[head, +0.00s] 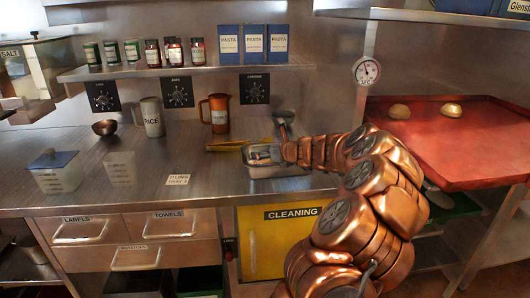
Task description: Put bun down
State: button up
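Two round, light-brown buns rest on the red tray (455,165) at the right: a left bun (399,112) and a right bun (451,109). My copper arm reaches in from the lower right. My gripper (264,154) is over the metal pan (255,171) on the steel counter, well to the left of the buns. The gripper is small and partly hidden by my wrist, so I cannot tell whether its fingers are open or shut. No bun can be made out at the gripper or in the visible part of the pan.
Yellow tongs (229,146) lie just left of my gripper, and a long-handled utensil (284,122) stands behind it. The front right of the red tray is bare.

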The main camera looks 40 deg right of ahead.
jog(key=shift+o, duration=0.7)
jog(key=shift+f, duration=0.2)
jog(key=shift+r, duration=0.5)
jog(key=v, duration=1.2)
jog(key=shift+r, duration=0.3)
